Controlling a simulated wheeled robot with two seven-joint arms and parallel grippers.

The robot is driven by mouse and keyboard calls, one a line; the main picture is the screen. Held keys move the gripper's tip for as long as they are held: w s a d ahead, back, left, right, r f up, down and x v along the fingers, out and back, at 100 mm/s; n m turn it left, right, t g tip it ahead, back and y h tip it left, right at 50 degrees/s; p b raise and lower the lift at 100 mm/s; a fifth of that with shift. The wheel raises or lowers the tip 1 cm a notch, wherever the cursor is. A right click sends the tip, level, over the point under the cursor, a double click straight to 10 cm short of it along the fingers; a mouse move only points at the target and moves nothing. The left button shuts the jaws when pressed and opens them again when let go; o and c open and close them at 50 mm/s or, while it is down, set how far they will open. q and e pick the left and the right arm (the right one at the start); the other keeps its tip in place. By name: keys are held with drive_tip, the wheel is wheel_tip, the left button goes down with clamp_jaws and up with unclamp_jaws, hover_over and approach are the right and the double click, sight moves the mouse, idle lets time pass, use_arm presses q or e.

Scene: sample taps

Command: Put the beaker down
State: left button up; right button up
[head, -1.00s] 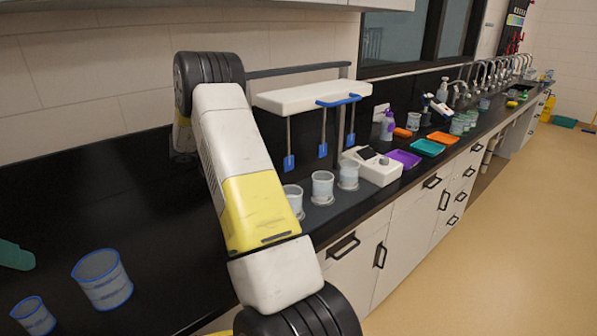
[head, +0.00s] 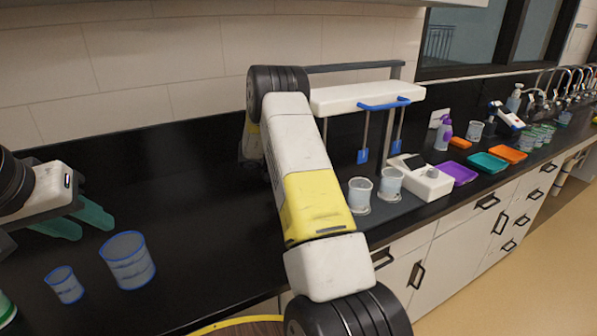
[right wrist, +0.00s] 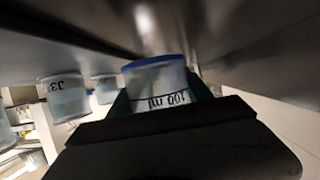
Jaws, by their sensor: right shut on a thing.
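My right gripper (right wrist: 160,98) is shut on a clear beaker (right wrist: 158,76) with a blue rim and a "100 ml" mark, between its green fingers. In the head view my right arm hides this gripper and beaker. A dark surface lies close to the beaker in the right wrist view; I cannot tell whether they touch. My left gripper (head: 82,222) is at the left of the head view, its two green fingers apart and empty. It is above the black counter (head: 190,200), beyond two blue-rimmed beakers, a larger one (head: 128,262) and a smaller one (head: 65,285).
A white stand with blue paddles (head: 362,98) is at the back, with beakers (head: 360,193) below it. A white device (head: 428,180) and coloured trays (head: 488,162) are farther right. The counter between the left beakers and my right arm is clear.

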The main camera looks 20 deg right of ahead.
drive_tip(key=shift+f, duration=1.75)
drive_tip(key=shift+f, duration=0.1)
drive_tip(key=o, duration=1)
drive_tip(key=shift+o, duration=0.2)
